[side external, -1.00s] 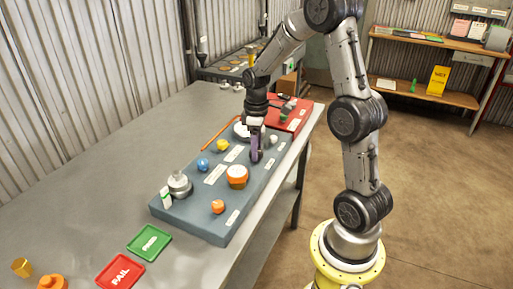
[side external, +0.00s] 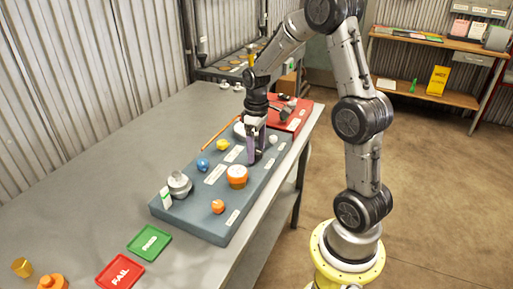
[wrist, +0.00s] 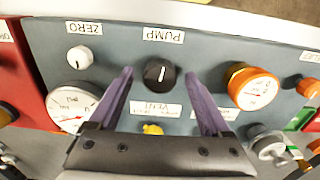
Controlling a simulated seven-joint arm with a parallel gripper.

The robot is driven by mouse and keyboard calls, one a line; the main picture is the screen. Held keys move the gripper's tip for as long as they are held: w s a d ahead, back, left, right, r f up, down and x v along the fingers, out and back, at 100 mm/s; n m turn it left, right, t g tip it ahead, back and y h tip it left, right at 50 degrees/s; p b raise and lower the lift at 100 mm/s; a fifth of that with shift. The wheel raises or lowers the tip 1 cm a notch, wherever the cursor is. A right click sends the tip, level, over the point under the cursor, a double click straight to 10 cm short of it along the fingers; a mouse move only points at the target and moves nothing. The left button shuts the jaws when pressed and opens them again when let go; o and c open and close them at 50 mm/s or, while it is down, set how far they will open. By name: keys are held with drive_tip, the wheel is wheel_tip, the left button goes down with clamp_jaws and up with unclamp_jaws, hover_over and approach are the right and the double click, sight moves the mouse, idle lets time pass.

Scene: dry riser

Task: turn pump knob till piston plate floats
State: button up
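The black pump knob (wrist: 160,74), with a white pointer line, sits on the blue-grey panel (side external: 196,217) beside the PUMP label (wrist: 163,35). My gripper (side external: 256,159) is over the panel with its two purple fingers spread, one on each side of the knob. In the wrist view gaps show between both fingers and the knob. A silver stacked piece, apparently the piston plate (side external: 179,181), stands at the near left of the panel beside a small white-and-green marker (side external: 166,197). I cannot tell whether it floats.
An orange-rimmed gauge (wrist: 252,87) and white ZERO knob (wrist: 80,57) flank the pump knob. A white gauge (wrist: 72,108), yellow knob (side external: 222,145), blue knob (side external: 203,164) and orange knob (side external: 218,206) are also on the panel. A red case (side external: 297,113) stands beyond.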

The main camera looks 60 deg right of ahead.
sight(256, 151)
wheel_tip(256, 151, up, 14)
idle(0.6)
drive_tip(key=s+a+r+n+t, duration=0.1)
drive_tip(key=s+a+r, duration=0.15)
drive_tip(key=a, duration=0.35)
drive_tip(key=s+a+r+n+t, duration=0.2)
drive_tip(key=a+r, duration=0.2)
drive_tip(key=a, duration=0.1)
drive_tip(key=s+a+f+m+t, duration=0.2)
drive_tip(key=s+a+f, duration=0.4)
drive_tip(key=s, duration=0.5)
drive_tip(key=shift+a+m+t, duration=0.3)
drive_tip(key=shift+a+m, duration=0.2)
